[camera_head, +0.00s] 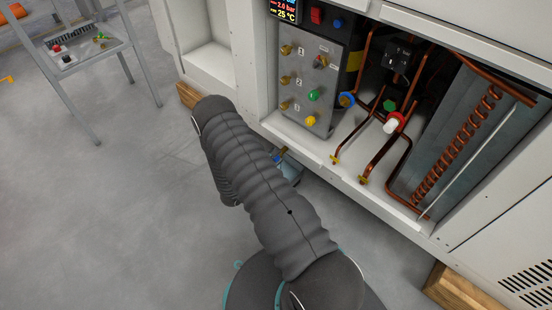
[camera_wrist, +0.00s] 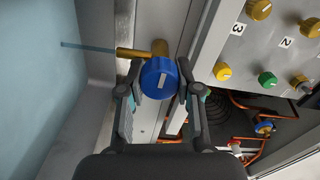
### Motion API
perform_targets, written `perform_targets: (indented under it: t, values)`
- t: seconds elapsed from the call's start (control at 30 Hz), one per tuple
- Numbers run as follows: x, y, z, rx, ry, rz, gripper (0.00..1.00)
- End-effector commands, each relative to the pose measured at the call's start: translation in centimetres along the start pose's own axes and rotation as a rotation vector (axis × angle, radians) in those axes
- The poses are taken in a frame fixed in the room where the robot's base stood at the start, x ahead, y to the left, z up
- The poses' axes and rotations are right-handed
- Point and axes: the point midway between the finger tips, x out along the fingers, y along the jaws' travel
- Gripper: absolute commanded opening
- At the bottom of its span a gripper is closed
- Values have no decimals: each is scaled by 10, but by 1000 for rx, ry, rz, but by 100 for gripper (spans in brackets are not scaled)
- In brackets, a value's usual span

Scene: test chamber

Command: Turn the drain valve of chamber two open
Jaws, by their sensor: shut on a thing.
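A round blue valve knob (camera_wrist: 157,87) with a pale stripe on its face sits on a brass fitting (camera_wrist: 158,48) in the wrist view. My gripper (camera_wrist: 158,90) has one finger on each side of the knob and is shut on it. A brass stub runs left from the fitting, in line with a thin blue line. No chamber number shows on the knob.
A grey panel (camera_head: 322,62) numbered 1 to 3 carries brass fittings and coloured knobs. Copper pipes (camera_head: 378,168) and a coil fill the open bay right of it. Floor at left is clear up to a metal stand (camera_head: 130,68).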

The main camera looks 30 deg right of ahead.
Motion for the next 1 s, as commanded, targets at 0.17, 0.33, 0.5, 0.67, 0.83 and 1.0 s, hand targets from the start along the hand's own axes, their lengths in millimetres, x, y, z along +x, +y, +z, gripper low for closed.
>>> perform_targets:
  t: [0.17, 0.33, 0.5, 0.67, 0.83, 1.0]
  values:
    - [-2, -1, 3, -39, -8, -1, 0]
    - [-1, -1, 3, -50, -8, -1, 0]
    - [-1, -1, 3, -51, -8, -1, 0]
    - [-1, -1, 3, -50, -7, -1, 36]
    - [1, 0, 1, -51, -2, 0, 59]
    - [2, 0, 0, -51, 2, 1, 59]
